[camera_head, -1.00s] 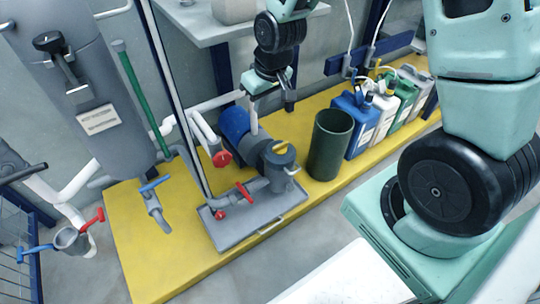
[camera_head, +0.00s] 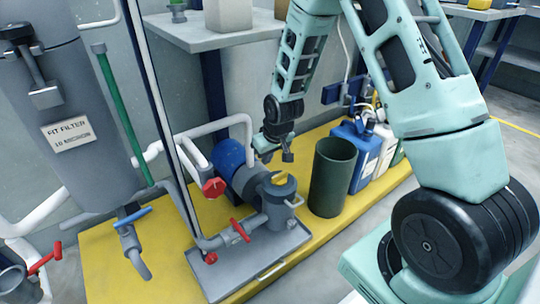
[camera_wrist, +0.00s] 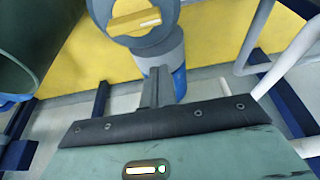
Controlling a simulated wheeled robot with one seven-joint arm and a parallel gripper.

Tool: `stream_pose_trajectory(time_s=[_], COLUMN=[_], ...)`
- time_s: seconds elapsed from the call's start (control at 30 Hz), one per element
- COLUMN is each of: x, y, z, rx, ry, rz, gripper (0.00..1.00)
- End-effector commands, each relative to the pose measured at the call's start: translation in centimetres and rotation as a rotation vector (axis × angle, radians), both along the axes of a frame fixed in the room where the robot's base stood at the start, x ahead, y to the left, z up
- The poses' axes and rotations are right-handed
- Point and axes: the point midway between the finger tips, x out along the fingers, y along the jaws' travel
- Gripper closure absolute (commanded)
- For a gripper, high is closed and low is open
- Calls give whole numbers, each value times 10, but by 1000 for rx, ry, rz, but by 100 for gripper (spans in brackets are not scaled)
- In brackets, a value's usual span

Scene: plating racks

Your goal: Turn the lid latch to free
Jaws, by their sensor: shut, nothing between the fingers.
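The yellow lid latch (camera_head: 280,180) is a bar across the round grey lid of the strainer pot (camera_head: 277,211). In the wrist view the latch (camera_wrist: 134,20) lies roughly crosswise at the top, its right end a little higher and bearing a white mark. My gripper (camera_head: 288,157) is just above and behind the pot in the head view, apart from the latch. In the wrist view its grey fingers (camera_wrist: 156,87) are together and empty, pointing towards the pot's side, below the latch. The lid's top edge is cut off there.
A blue motor (camera_head: 229,155) and red handwheel (camera_head: 213,187) stand left of the pot. A dark green bin (camera_head: 329,178) and canisters (camera_head: 360,150) stand to its right. A grey shelf (camera_head: 215,38) overhangs behind.

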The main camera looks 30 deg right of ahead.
Motion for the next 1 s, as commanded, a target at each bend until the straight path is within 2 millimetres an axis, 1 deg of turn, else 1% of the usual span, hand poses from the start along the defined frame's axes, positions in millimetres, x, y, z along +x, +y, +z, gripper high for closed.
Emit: stream_pose_trajectory(time_s=[0.03, 0.17, 0.3, 0.47, 1.0], x=[3, 11, -12, -27, -30], y=[0, 1, 0, 0, -1], z=[-16, -39, -36, -34, -30], rx=[0, 1, 0, 1, 1], ry=[1, 1, 0, -1, 2], rz=[0, 1, 0, 1, 24], gripper=[100, 100, 100, 100, 100])
